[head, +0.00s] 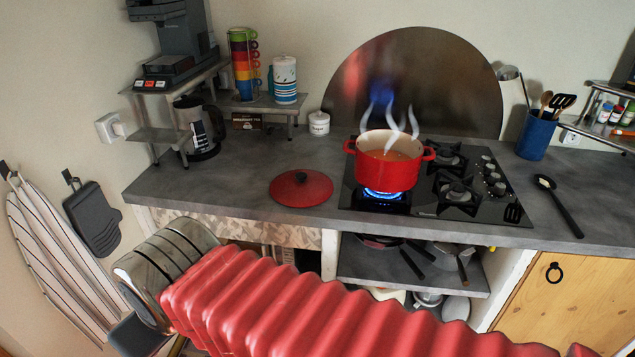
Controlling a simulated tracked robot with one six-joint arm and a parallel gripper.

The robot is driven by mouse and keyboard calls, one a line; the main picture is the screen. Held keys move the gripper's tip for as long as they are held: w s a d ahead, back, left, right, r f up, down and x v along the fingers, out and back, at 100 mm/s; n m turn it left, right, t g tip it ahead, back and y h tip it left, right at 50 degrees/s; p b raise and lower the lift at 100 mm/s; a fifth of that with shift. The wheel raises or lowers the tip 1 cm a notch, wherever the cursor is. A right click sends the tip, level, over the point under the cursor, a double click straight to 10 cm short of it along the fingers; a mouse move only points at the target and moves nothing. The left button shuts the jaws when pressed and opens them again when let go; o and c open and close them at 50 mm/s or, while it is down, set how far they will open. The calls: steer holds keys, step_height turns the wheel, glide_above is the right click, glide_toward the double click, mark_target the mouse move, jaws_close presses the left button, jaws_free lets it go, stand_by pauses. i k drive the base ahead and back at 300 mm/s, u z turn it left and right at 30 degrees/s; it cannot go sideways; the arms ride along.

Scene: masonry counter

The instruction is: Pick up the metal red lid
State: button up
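The red lid (301,188) lies flat on the grey counter, left of the hob, with a small dark knob (301,177) on top. A red pot (384,172) without a lid stands on the lit burner beside it, with steam rising from its contents. My arm, in a red ribbed sleeve, crosses the lower part of the head view, below and in front of the counter. Its metal end section points left. I cannot make out the gripper's fingers, so its opening does not show. Nothing of mine touches the lid.
Blue flame burns under the pot on the black gas hob (450,205). A kettle (200,130) and small shelves stand at the back left. A blue utensil holder (536,135) and black spoon (560,207) are right. The counter (225,180) left of the lid is clear.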

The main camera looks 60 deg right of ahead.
mark_target(300, 189)
steer(key=z, duration=0.6)
steer(key=i, duration=0.85)
steer(key=z, duration=0.55)
